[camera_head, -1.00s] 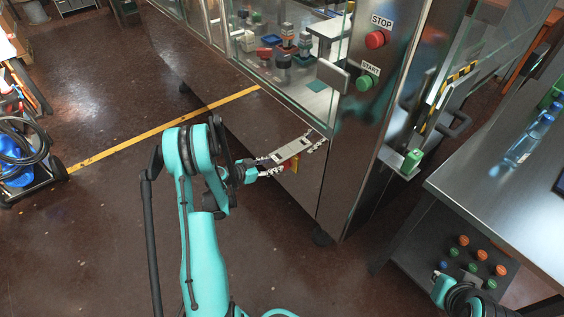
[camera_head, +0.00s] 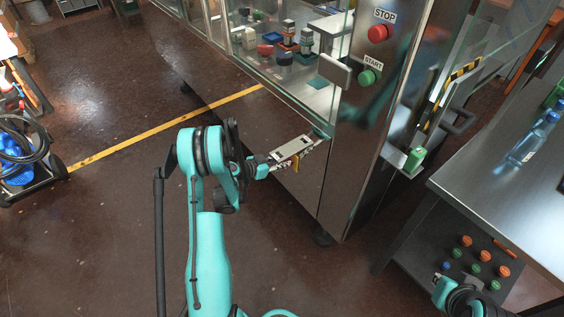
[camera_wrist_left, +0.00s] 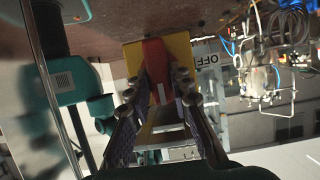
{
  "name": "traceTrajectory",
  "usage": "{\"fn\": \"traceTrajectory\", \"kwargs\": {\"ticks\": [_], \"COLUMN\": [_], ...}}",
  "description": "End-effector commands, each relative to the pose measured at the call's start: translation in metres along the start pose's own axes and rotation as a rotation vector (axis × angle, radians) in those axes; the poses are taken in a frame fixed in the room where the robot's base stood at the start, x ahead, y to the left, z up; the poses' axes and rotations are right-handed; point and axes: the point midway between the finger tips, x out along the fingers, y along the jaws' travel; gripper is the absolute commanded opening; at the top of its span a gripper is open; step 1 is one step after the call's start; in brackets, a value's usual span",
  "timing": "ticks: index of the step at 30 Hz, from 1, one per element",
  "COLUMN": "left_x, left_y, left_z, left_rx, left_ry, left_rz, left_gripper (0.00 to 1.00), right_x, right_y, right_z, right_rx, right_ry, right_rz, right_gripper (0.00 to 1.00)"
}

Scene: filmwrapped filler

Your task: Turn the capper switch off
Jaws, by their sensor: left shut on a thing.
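The capper switch has a red handle (camera_wrist_left: 155,58) on a yellow plate (camera_wrist_left: 182,48), seen in the left wrist view. An "OFF" label (camera_wrist_left: 207,62) shows on the panel right of the plate. My left gripper (camera_wrist_left: 161,84) has its two fingers on either side of the red handle and is shut on it. In the head view, my left gripper (camera_head: 296,152) is at the lower front panel of the machine and covers most of the switch. A bit of the yellow plate (camera_head: 296,165) shows below it.
A red STOP button (camera_head: 380,33) and a green START button (camera_head: 367,77) sit on the machine's steel post. A metal table (camera_head: 500,190) with bottles stands at the right. A cart (camera_head: 22,160) stands at the left. The floor between is clear.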

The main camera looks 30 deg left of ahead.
Motion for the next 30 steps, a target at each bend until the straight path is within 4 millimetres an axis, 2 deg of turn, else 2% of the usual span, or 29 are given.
{"fn": "traceTrajectory", "kwargs": {"ticks": [11, 30], "left_x": [0.0002, 0.0014], "left_y": [-0.0023, -0.0099], "left_z": [0.0002, 0.0038], "left_rx": [-0.114, -0.653], "left_ry": [0.000, 0.000], "left_rz": [0.047, 0.270], "left_gripper": [0.00, 0.00], "right_x": [0.0000, 0.0000], "right_y": [0.0000, 0.0000], "right_z": [0.0000, 0.0000], "right_rx": [0.000, 0.000], "right_ry": [0.000, 0.000], "right_rz": [0.000, 0.000], "right_gripper": [0.00, 0.00]}}
